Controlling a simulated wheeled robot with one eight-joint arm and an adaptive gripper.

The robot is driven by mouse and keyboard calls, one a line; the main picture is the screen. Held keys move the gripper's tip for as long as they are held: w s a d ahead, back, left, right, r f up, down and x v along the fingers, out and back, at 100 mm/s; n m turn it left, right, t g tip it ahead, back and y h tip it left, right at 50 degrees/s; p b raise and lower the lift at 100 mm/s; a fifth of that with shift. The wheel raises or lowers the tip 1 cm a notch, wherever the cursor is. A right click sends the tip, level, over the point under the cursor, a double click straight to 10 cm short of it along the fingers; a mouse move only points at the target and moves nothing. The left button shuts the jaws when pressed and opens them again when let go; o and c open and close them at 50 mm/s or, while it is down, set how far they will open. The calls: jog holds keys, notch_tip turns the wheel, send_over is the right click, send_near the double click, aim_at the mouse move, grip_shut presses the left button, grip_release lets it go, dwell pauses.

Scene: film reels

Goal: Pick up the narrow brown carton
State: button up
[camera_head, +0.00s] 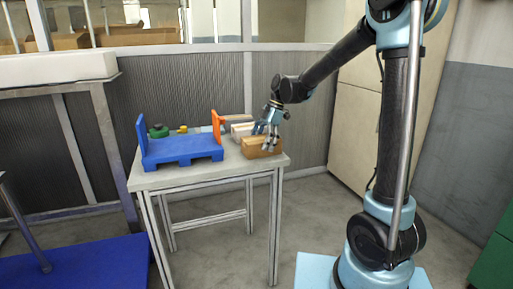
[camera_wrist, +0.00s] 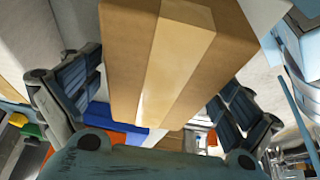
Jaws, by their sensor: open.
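A brown carton (camera_head: 263,147) with a lighter tape strip lies at the front right of the small table (camera_head: 160,180). It fills the upper middle of the wrist view (camera_wrist: 128,60). My gripper (camera_head: 263,140) is over the carton with its fingers pointing down. In the wrist view my gripper's fingers (camera_wrist: 157,90) are spread on both sides of the carton. I cannot tell whether either finger touches it. The carton's far end is cut off by the wrist view.
Pale boxes (camera_head: 239,129) lie close behind the carton. A corrugated wall (camera_head: 180,85) stands behind the table.

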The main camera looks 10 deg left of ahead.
jog(key=c, duration=1.4)
